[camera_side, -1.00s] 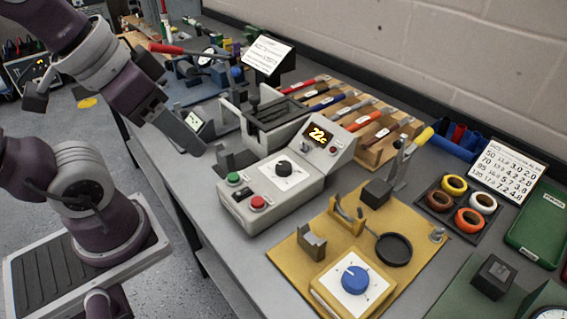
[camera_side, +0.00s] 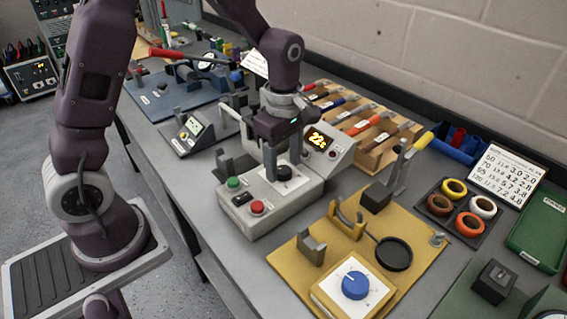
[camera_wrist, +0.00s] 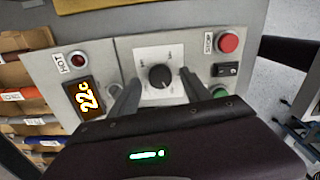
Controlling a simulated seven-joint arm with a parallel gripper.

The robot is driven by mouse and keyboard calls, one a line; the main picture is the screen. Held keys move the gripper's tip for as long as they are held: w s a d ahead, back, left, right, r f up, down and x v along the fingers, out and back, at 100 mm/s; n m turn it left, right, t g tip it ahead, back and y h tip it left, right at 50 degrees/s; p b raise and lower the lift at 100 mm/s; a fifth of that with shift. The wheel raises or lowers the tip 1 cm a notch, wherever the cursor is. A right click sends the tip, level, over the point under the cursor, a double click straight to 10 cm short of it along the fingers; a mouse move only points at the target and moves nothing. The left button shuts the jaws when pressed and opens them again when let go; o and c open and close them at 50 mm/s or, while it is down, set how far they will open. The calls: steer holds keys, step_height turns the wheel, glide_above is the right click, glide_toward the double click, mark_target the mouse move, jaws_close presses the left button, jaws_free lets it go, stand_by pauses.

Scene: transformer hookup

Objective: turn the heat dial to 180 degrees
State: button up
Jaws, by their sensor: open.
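The heat dial is a small black knob (camera_side: 285,173) on a white scale plate, on top of the pale grey heater box (camera_side: 283,208). In the wrist view the knob (camera_wrist: 160,76) lies between the two fingers of my gripper (camera_wrist: 160,77), with a gap on each side. In the side view my gripper (camera_side: 281,168) points down at the knob and partly hides it and its plate. The fingers are open and hold nothing. The box's display (camera_side: 317,139) reads about 22 c; it also shows in the wrist view (camera_wrist: 89,102). The dial's scale is too small to read.
Green (camera_side: 233,183) and red (camera_side: 257,207) buttons sit near the dial on the box. A yellow board (camera_side: 289,258) with a blue knob (camera_side: 355,285) stands in front at the right. Wooden racks (camera_side: 378,150) with coloured tools stand behind the box.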

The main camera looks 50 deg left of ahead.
steer(key=shift+f, duration=0.4)
steer(key=shift+c, duration=0.5)
jaws_close()
steer(key=shift+m, duration=0.3)
